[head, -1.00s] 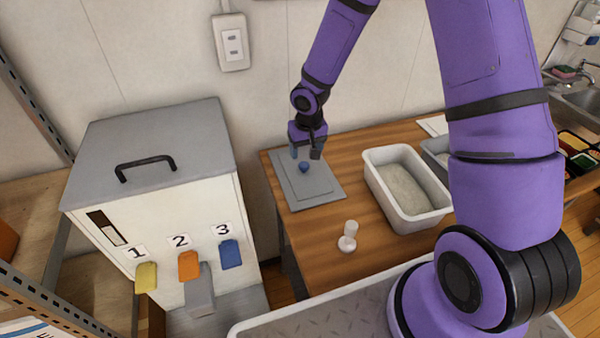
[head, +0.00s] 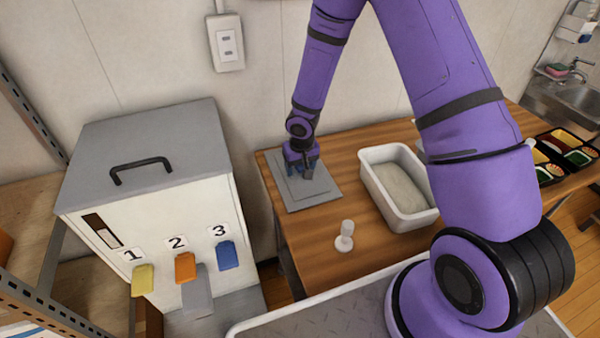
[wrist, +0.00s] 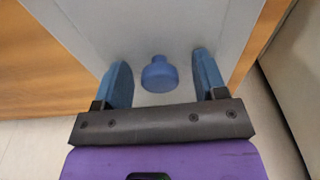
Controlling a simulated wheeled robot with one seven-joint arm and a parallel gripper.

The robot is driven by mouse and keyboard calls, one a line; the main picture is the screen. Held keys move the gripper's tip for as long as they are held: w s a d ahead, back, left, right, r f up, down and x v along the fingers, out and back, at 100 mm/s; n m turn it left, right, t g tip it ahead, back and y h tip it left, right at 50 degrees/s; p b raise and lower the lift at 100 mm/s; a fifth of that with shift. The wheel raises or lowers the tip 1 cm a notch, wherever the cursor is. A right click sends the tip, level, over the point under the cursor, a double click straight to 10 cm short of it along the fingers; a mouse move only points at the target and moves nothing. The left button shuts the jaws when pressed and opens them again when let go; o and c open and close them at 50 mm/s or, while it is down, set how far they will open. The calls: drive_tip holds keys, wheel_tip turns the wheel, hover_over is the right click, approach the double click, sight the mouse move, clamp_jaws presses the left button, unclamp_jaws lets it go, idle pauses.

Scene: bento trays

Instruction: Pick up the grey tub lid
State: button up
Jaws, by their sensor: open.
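The grey tub lid (head: 322,187) lies flat on the wooden table near its left end. In the wrist view the lid (wrist: 160,25) fills the upper middle, and its round blue knob (wrist: 159,74) stands up from it. My gripper (head: 303,174) is low over the lid. In the wrist view my gripper (wrist: 164,82) is open, with one blue finger on each side of the knob and a gap on both sides. In the head view the gripper hides the knob.
A white tub (head: 397,190) with pale contents stands right of the lid. A small white stamp-like object (head: 345,238) stands near the table's front edge. A grey-lidded dispenser (head: 150,160) is at left. Bento trays (head: 565,150) are at far right.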

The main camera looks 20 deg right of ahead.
drive_tip(key=c, duration=1)
